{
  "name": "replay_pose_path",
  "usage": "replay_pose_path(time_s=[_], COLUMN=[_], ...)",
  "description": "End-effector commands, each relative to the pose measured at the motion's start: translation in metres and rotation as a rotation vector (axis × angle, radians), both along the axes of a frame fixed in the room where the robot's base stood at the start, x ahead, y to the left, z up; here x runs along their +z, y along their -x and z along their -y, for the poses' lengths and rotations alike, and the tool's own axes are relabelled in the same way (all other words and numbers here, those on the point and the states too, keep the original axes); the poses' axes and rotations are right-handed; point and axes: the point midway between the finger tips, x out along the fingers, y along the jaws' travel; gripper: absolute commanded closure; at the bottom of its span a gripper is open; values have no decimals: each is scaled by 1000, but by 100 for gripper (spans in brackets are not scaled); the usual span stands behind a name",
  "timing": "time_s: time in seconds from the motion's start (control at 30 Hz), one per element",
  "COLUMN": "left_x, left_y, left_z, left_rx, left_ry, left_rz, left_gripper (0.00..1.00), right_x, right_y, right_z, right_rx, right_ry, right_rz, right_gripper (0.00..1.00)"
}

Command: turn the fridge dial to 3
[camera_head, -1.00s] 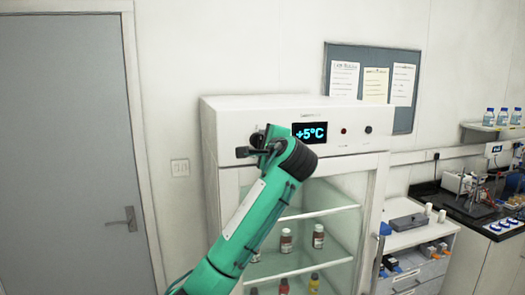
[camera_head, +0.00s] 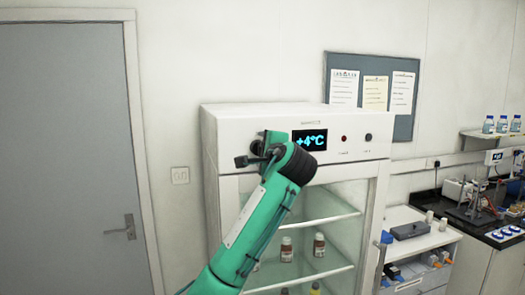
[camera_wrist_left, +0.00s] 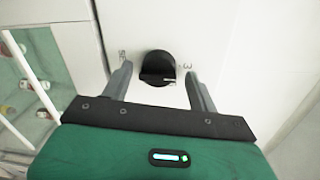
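The fridge (camera_head: 318,115) is white, with a lit display (camera_head: 309,140) reading +4°C. In the left wrist view the round black dial (camera_wrist_left: 156,66) sits on the white panel, with a light line near its lower edge. A mark like 3 is printed to its right and another mark to its left, too small to read surely. My left gripper (camera_wrist_left: 157,76) is open, one finger on each side of the dial, with a small gap seen on both sides. In the head view my left gripper (camera_head: 258,150) is at the panel left of the display and hides the dial.
A bench (camera_head: 500,240) with equipment stands at right, a grey door (camera_head: 65,150) at left.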

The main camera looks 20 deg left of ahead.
Motion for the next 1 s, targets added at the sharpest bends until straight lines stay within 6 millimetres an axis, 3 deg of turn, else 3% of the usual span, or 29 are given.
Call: replay_pose_path(time_s=[0.27, 0.73, 1.0], left_x=[-3, 2, 7], left_y=[6, 85, 110], left_z=[5, 63, 79], left_rx=[-1, -4, -1], left_ry=[0, 1, 0], left_rz=[-2, 2, 0], left_gripper=[40, 40, 40], right_x=[-6, -51, -60], right_y=[0, 0, 0], right_z=[-1, -1, 0], right_rx=[0, 0, 0], right_ry=[-1, -1, -1], right_rz=[0, 0, 0], right_gripper=[100, 100, 100])
